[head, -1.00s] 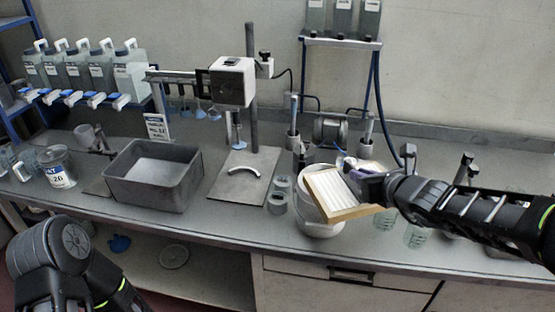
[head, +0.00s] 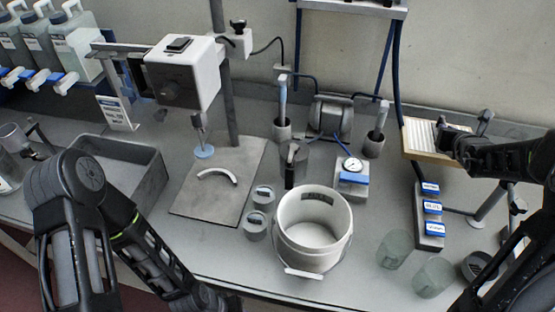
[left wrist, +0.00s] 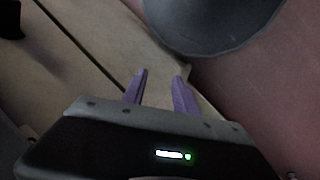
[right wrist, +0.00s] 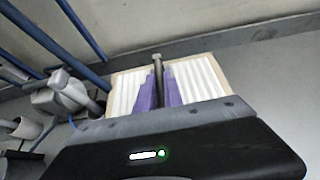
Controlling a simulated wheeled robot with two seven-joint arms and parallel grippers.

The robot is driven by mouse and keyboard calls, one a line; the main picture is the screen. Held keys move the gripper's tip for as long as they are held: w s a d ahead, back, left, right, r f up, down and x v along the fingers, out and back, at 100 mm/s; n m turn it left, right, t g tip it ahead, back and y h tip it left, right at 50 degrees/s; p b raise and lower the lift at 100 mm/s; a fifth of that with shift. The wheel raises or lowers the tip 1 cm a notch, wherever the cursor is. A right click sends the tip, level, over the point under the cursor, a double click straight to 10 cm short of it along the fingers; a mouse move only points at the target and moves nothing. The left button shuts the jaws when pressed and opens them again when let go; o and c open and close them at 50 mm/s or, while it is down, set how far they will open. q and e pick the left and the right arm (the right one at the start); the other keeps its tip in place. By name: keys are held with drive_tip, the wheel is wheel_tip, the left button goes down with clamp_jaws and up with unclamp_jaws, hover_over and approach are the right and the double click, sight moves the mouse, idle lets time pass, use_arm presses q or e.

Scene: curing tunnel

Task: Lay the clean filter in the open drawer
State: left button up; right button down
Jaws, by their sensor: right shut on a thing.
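The filter (head: 425,136), white and pleated in a pale wooden frame, is at the back right of the counter in the head view. My right gripper (head: 458,142) is shut on its edge and holds it tilted; whether it clears the counter is unclear. In the right wrist view the filter (right wrist: 200,78) spreads on both sides of the purple fingers (right wrist: 160,90). My left gripper (left wrist: 160,85) is open and empty, near pale panels in the left wrist view. Its fingertips are not clear in the head view. No open drawer can be made out now.
A white bucket (head: 316,232) stands near the front edge. A gauge (head: 352,178), a labelled block (head: 430,215) and glass beakers (head: 434,276) stand right of it. A press stand (head: 218,186) and a grey tub (head: 140,170) are left.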

drive_tip(key=shift+s+a+r, duration=0.1)
drive_tip(key=shift+s+r, duration=0.1)
drive_tip(key=shift+s, duration=0.05)
drive_tip(key=shift+w, duration=0.1)
drive_tip(key=shift+f, duration=0.1)
drive_tip(key=shift+f, duration=0.2)
drive_tip(key=shift+f+p, duration=0.6)
drive_tip(key=shift+f, duration=2.05)
wheel_tip(320, 180, down, 4)
drive_tip(key=shift+f+p, duration=0.15)
drive_tip(key=shift+p, duration=0.4)
